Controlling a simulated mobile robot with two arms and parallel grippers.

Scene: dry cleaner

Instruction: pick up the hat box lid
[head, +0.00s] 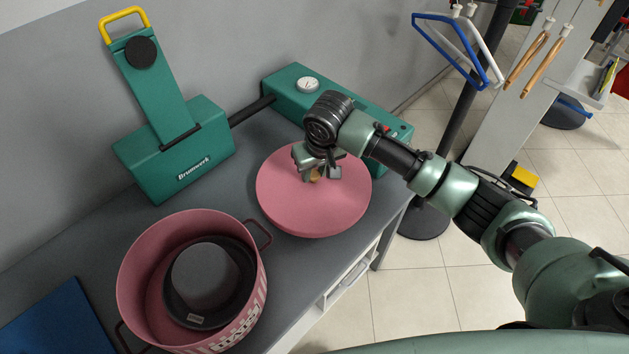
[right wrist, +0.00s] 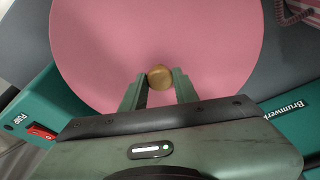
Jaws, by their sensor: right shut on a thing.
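The hat box lid (head: 290,207) is a round pink disc with a small gold knob (head: 316,174) at its middle. It appears near the table's right edge in the head view; whether it rests on the table or is just above it, I cannot tell. My right gripper (head: 317,173) is over the lid's middle, its fingers shut on the gold knob. The right wrist view shows the knob (right wrist: 160,78) between the two fingertips, with the pink lid (right wrist: 160,35) spread beyond. My left gripper is not in view.
A pink hat box (head: 138,262) with a dark hat (head: 206,277) inside stands in front left on the grey table (head: 90,233). A green Brunwerk machine (head: 172,150) and a green gauge unit (head: 285,82) stand behind. A blue panel (head: 60,322) lies at left. Hangers (head: 455,45) hang at right.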

